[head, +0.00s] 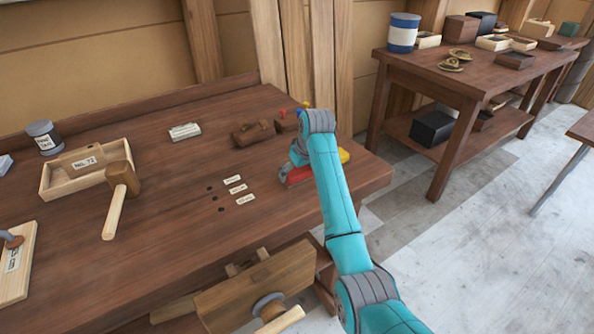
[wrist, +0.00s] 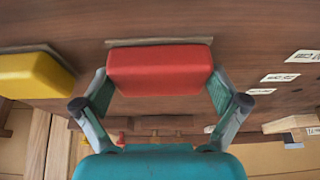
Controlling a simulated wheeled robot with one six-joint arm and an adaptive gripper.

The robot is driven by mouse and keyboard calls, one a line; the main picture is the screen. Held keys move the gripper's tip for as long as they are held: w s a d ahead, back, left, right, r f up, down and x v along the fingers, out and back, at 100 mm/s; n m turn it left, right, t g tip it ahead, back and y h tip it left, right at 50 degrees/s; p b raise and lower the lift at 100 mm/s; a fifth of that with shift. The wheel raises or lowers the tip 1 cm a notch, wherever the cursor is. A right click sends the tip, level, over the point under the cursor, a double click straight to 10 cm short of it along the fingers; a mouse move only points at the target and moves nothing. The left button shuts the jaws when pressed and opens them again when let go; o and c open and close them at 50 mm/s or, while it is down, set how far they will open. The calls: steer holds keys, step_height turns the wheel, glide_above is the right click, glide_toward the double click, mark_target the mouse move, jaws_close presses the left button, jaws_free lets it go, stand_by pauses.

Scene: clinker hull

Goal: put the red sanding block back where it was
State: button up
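The red sanding block (wrist: 160,70) is in the middle of the wrist view, with a thin brownish strip along its far edge. My gripper (wrist: 160,78) has one finger against each end of it and appears shut on it. In the head view the red block (head: 298,176) shows at the right end of the workbench (head: 150,225), partly hidden by my arm. I cannot tell whether it touches the bench top. A yellow block (wrist: 35,76) lies to its left in the wrist view; its edge shows behind my arm in the head view (head: 344,156).
Several small white labels (head: 239,189) lie beside dark holes left of the red block. A wooden plane (head: 253,134), a mallet (head: 120,182), an open wooden box (head: 58,186) and a tin (head: 44,138) stand further left. A vise (head: 258,290) juts from the bench front.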

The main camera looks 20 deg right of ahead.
steer(key=shift+r, duration=0.1)
steer(key=v, duration=1.2)
